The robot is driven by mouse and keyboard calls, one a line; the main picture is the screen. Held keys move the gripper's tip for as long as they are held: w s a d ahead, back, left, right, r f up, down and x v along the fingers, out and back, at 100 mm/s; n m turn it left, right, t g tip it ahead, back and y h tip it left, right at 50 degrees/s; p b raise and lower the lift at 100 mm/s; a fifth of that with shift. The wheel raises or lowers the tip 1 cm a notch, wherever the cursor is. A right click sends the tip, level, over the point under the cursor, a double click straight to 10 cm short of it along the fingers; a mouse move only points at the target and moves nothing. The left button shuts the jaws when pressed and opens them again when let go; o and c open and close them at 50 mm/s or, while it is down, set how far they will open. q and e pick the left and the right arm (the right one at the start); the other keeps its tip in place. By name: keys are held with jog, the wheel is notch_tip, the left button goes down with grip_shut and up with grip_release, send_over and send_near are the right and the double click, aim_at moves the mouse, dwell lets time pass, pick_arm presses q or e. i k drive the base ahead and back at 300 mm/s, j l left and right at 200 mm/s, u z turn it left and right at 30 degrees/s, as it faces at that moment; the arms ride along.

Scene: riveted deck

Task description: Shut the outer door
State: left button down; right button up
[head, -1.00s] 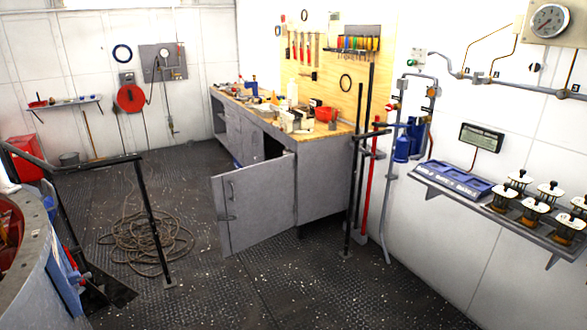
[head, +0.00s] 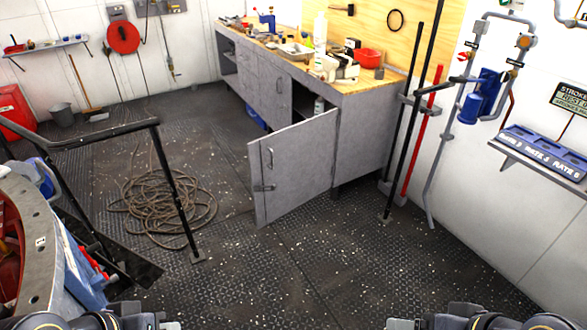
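A grey cabinet door (head: 291,168) stands open at the near end of the workbench (head: 358,128), swung out over the deck. It has a bar handle near its upper left edge and a latch (head: 264,188) lower down. Behind its top edge the cabinet opening is dark, with a bottle (head: 319,105) inside; the rest of the inside is hidden by the door. My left gripper (head: 150,322) and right gripper (head: 405,323) show only in part at the bottom edge, well in front of the door and apart from it. Their fingers are too cut off to judge.
A black railing (head: 165,165) and a coiled rope (head: 165,205) are at the left, beside a round grey-rimmed tank (head: 38,240). Upright black and red poles (head: 421,130) stand right of the bench. The deck (head: 300,260) in front of the door is clear.

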aim_at(298, 159)
jog(key=k+l, duration=0.15)
jog(key=l, duration=0.15)
jog(key=k+l, duration=0.1)
jog(key=l, duration=0.15)
jog(key=i+j, duration=0.2)
jog(key=i, duration=0.25)
jog(key=i+j, duration=0.15)
jog(key=i, duration=0.3)
jog(key=i+j+z, duration=0.1)
jog(key=i, duration=0.35)
jog(key=i+j, duration=0.3)
jog(key=i, duration=0.15)
jog(key=i+j, duration=0.2)
jog(key=i, duration=0.25)
